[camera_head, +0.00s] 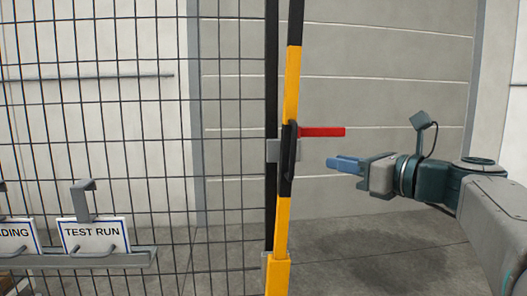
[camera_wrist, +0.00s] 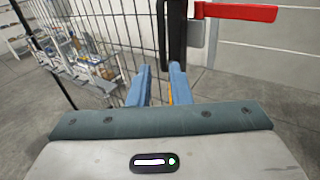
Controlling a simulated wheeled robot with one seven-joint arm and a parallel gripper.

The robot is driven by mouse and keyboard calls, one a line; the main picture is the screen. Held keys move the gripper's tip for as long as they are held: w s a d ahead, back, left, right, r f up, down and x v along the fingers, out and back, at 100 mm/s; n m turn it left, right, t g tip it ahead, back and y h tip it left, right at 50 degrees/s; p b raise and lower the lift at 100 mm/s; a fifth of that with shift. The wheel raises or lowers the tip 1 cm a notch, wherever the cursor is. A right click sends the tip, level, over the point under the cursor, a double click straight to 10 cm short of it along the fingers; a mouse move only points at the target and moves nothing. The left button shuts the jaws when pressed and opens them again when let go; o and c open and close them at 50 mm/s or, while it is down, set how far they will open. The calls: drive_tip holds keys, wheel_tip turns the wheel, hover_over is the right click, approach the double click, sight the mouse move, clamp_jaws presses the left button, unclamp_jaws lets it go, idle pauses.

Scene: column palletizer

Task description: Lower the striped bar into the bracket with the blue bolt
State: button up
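The yellow and black striped bar (camera_head: 291,85) stands nearly upright in the middle of the head view, beside a dark fence post. A black handle (camera_head: 289,150) is on the bar. A red lever (camera_head: 322,132) sticks out to the right at the handle's height; it also shows at the top of the wrist view (camera_wrist: 240,12). My gripper (camera_head: 345,164) is right of the bar, just below the lever, apart from both. In the wrist view its two blue fingers (camera_wrist: 160,85) are spread with nothing held between them. I see no bracket with a blue bolt.
A wire mesh fence (camera_head: 130,140) fills the left side. A grey rail (camera_head: 110,258) there carries hooks and signs, one reading TEST RUN (camera_head: 93,236). A grey wall (camera_head: 390,90) is behind. The floor (camera_head: 370,250) right of the bar looks clear.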

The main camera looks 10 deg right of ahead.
drive_tip(key=p, duration=0.2)
hover_over(293, 174)
drive_tip(key=shift+w+r+m, duration=0.3)
drive_tip(key=shift+w+r, duration=0.1)
clamp_jaws()
